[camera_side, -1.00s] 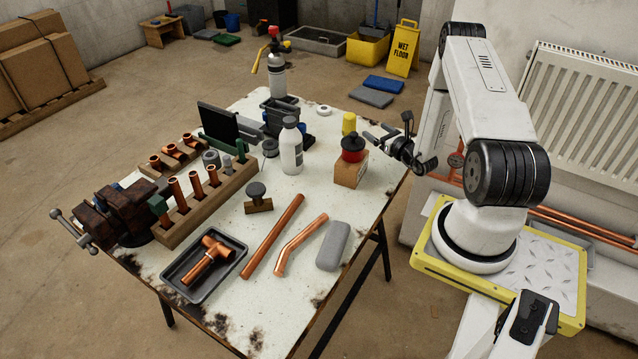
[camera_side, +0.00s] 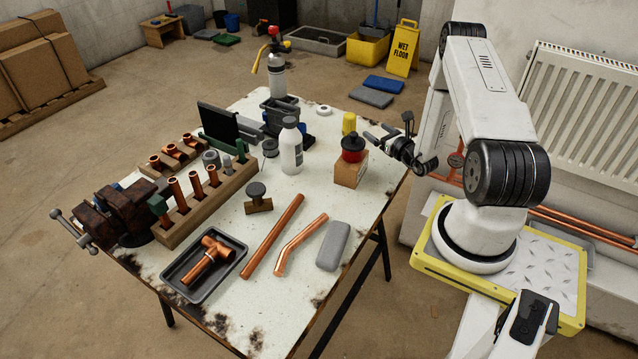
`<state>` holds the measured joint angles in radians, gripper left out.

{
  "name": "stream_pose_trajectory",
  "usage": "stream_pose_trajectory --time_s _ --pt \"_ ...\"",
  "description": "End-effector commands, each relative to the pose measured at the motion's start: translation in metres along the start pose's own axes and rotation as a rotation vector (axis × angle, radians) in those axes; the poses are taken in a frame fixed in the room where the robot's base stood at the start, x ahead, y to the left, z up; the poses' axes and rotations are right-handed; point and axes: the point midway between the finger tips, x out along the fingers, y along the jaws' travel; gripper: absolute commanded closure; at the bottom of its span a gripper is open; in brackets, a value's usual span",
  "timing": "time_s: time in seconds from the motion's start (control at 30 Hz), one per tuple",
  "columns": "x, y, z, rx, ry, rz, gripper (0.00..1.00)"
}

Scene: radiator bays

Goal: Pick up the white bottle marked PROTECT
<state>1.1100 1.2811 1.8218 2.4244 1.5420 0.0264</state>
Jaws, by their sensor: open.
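The label is too small to read. My gripper (camera_side: 371,134) is at the table's right edge, above the tabletop, with its fingers pointing left. It is open and empty. It is to the right of the bottle and apart from it. The red-and-black container on a wooden block (camera_side: 350,172) and the yellow cylinder (camera_side: 349,123) stand between them in the picture.
A torch bottle (camera_side: 276,76) with red top stands behind the bottle. Copper pipes (camera_side: 272,237), a grey block (camera_side: 333,246) and a tray (camera_side: 235,262) lie in front. A vise (camera_side: 115,215) is at left.

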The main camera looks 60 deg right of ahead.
Motion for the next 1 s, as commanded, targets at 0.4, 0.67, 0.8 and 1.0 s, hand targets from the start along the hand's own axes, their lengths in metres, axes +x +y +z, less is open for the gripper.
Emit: stream_pose_trajectory --time_s 0.4,0.67,0.8,1.0 --pt "0.000 0.000 0.000 0.000 0.000 0.000 0.07" --pt "0.000 0.000 0.006 -0.001 -0.001 0.000 0.07" --pt "0.001 -0.001 0.020 -0.001 -0.002 0.000 0.07" --pt "0.001 0.000 0.056 -0.003 -0.003 0.000 0.07"
